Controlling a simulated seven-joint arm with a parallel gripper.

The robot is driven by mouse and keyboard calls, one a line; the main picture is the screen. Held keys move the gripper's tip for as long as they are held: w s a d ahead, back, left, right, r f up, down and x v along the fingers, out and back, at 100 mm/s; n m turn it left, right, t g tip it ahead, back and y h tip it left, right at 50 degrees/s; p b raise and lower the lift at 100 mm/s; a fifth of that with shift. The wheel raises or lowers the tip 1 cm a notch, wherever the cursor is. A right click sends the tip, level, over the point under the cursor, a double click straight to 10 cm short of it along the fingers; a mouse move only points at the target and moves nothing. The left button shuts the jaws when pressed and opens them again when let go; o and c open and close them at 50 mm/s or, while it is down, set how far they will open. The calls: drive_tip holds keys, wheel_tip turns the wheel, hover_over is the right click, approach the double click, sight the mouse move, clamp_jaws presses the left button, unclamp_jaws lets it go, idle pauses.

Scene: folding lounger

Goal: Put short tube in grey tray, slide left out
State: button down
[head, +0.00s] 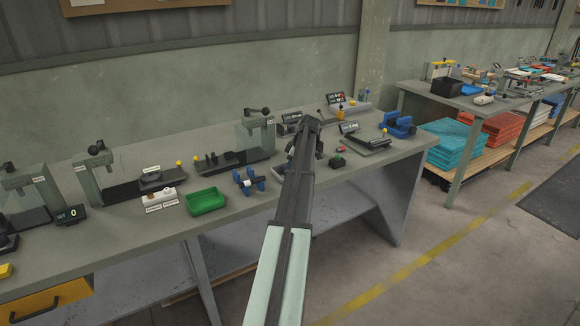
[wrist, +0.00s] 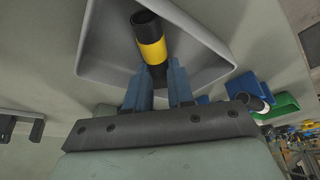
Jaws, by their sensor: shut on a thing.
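In the wrist view a short black tube (wrist: 148,35) with a yellow band stands tilted between the blue fingers of my gripper (wrist: 160,75). The fingers are shut on its near end. The tube lies within the outline of a grey tray (wrist: 97,40) with raised walls. I cannot tell whether the tube touches the tray floor. In the head view my arm reaches over the bench, and my arm hides the fingers and the tube.
A blue holder (head: 248,181) with a pale tube and a green bin (head: 207,202) stand left of my arm. A scale-like device (head: 365,140) and another blue holder (head: 399,126) stand to the right. Clamp fixtures line the bench (head: 110,225). Its front edge is mostly clear.

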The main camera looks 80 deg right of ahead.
drive_tip(key=c, duration=0.9)
unclamp_jaws()
drive_tip(key=shift+f, duration=0.1)
